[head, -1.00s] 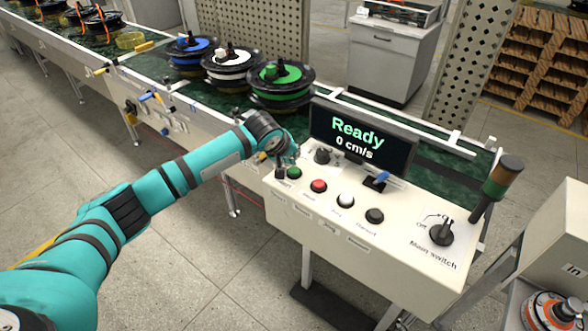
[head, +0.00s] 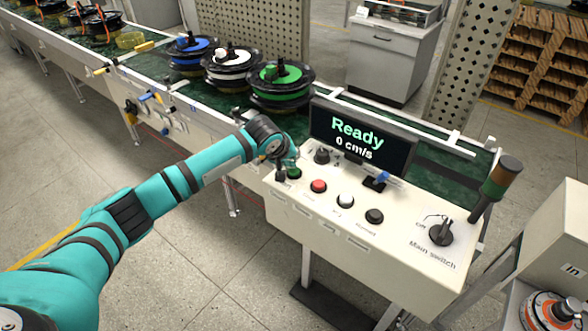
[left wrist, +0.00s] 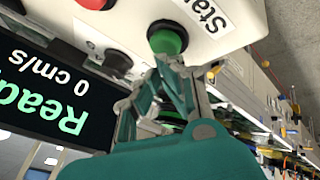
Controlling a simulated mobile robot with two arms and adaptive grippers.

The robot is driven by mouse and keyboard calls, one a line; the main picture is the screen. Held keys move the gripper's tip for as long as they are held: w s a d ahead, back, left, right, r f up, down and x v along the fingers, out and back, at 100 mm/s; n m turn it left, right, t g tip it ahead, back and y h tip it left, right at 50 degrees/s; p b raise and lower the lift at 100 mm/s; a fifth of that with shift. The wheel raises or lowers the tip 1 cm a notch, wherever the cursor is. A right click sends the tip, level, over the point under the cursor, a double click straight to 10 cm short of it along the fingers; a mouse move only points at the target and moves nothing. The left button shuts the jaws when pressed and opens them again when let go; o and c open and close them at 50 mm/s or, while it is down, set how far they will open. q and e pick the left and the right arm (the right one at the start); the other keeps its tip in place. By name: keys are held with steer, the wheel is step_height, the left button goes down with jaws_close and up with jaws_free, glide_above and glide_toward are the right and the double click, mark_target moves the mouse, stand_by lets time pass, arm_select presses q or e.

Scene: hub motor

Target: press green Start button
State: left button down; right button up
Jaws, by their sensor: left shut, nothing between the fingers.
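The green Start button (head: 294,173) is at the left end of the white control panel (head: 330,225). In the left wrist view the green button (left wrist: 167,40) is beside a label reading "Sta". My left gripper (head: 282,170) is over the panel's left end, close beside the button. In the left wrist view its shut, empty fingertips (left wrist: 168,62) are right at the green button and overlap its lower edge; I cannot tell whether they touch it. My right gripper is not in view. The display (head: 360,140) reads "Ready" and "0 cm/s".
Red (head: 318,186), white (head: 346,201) and black (head: 374,216) buttons sit to the right of the green one. A black knob (head: 322,156) stands behind them, and the main switch (head: 439,232) is further right. Behind is the conveyor with wheel hubs (head: 281,85).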

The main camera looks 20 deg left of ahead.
arm_select(q)
steer(key=shift+f, duration=0.65)
stand_by(0.6)
steer(key=shift+r+p, duration=1.05)
steer(key=shift+r, duration=0.1)
step_height(320, 180, up, 5)
steer(key=p, duration=0.5)
stand_by(0.4)
